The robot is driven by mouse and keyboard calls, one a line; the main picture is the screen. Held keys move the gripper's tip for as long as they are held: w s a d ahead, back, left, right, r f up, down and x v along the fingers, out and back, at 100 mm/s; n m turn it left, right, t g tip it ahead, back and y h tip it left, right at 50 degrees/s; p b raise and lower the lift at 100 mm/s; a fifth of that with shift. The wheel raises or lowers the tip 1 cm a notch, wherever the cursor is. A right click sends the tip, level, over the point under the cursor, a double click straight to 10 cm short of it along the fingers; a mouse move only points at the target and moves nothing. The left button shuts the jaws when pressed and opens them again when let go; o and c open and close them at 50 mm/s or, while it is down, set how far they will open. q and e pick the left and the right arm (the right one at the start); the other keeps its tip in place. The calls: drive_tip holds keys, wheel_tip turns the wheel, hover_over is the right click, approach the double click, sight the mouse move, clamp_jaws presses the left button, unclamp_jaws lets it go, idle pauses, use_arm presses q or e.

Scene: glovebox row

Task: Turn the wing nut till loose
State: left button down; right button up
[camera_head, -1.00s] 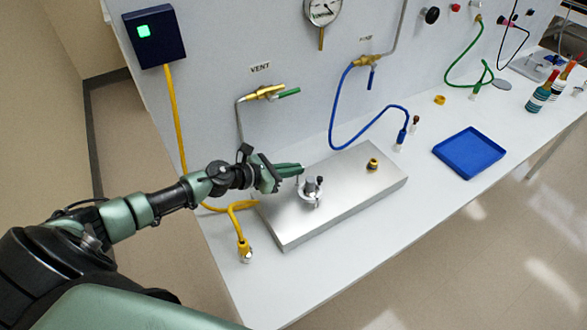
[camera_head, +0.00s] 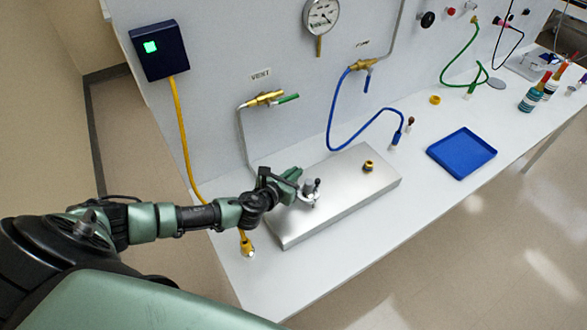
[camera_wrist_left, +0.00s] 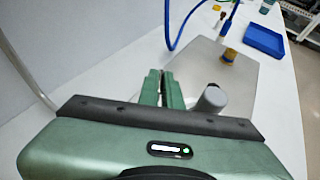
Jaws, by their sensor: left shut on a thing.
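A silver clamp ring (camera_head: 311,200) with a grey round stub (camera_head: 307,185) stands on the left part of a metal plate (camera_head: 345,205). My left gripper (camera_head: 292,186) is low at the clamp's left side. In the left wrist view its fingers (camera_wrist_left: 163,88) are nearly together, and the grey stub (camera_wrist_left: 211,99) stands just right of them. The gripper is shut on the wing nut at the clamp, which the fingers hide. How far the nut has turned cannot be seen. My right gripper is not in view.
A brass fitting (camera_head: 368,166) stands on the plate. A blue tray (camera_head: 461,153) lies to the right. A yellow cable (camera_head: 183,130) hangs behind my arm. The wall carries a vent valve (camera_head: 265,98) and a blue hose (camera_head: 331,128).

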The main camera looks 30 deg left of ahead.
use_arm(q)
drive_tip(key=n+y, duration=0.3)
drive_tip(key=shift+d+y, duration=0.3)
drive_tip(key=shift+d, duration=0.05)
drive_tip(key=shift+w+n+g+y, duration=0.1)
drive_tip(key=shift+n+g+y, duration=0.4)
drive_tip(key=shift+n+y, duration=0.5)
drive_tip(key=shift+r+y, duration=0.1)
drive_tip(key=shift+y, duration=0.2)
drive_tip(key=c, duration=1.6)
unclamp_jaws()
